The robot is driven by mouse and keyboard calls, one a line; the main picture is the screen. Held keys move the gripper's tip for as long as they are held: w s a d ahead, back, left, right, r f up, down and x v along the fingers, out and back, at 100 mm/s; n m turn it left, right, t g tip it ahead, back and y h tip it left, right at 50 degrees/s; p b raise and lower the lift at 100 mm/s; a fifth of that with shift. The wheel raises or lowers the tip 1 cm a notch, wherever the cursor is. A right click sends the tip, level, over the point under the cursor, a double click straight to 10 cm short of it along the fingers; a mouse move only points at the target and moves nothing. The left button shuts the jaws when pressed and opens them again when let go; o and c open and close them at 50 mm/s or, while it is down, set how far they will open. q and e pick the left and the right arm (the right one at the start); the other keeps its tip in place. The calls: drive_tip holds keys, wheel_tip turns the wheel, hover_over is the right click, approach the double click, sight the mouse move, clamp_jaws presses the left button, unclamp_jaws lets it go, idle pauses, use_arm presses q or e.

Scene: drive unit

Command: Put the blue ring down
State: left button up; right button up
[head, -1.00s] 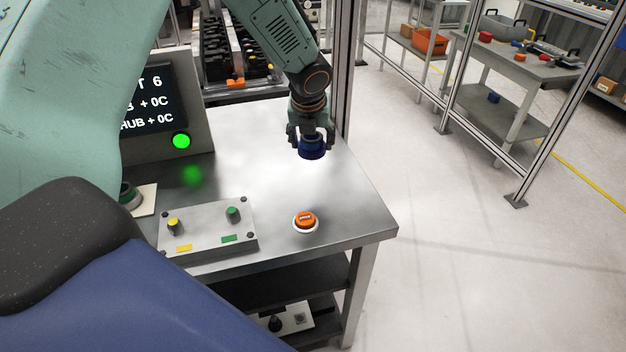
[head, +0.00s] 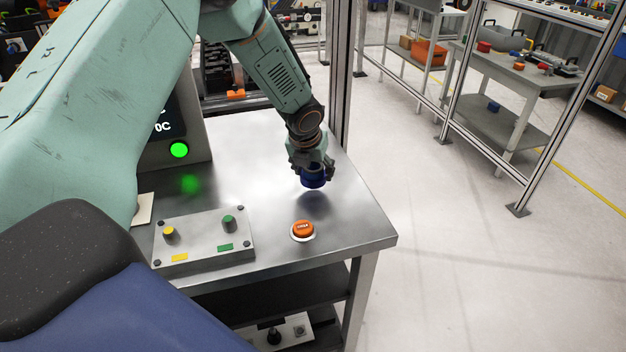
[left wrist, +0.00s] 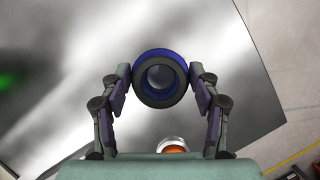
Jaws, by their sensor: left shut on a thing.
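The blue ring (head: 313,179) is held between the fingers of my left gripper (head: 312,172), over the right part of the steel table (head: 345,215). In the left wrist view the ring (left wrist: 160,56) shows from above, with a dark inner rim and an opening through it. The fingers of my left gripper (left wrist: 160,80) press on it from both sides. The ring looks close above the tabletop; whether it touches is hard to tell. My right gripper is not in view.
An orange button (head: 303,230) on a white base stands in front of the ring. A grey control box (head: 204,238) with yellow and green knobs is to the left. A screen with a green lamp (head: 179,150) stands behind it.

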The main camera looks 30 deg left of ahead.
use_arm(q)
wheel_tip(320, 180, down, 2)
drive_tip(key=shift+s+a+f, duration=0.1)
drive_tip(key=shift+s+f, duration=0.05)
drive_tip(key=shift+f, duration=0.1)
drive_tip(key=shift+w+f, duration=0.1)
drive_tip(key=shift+w, duration=0.1)
drive_tip(key=o, duration=1.2)
drive_tip(key=shift+s, duration=0.1)
drive_tip(key=o, duration=0.3)
drive_tip(key=shift+s, duration=0.1)
drive_tip(key=shift+o, duration=0.3)
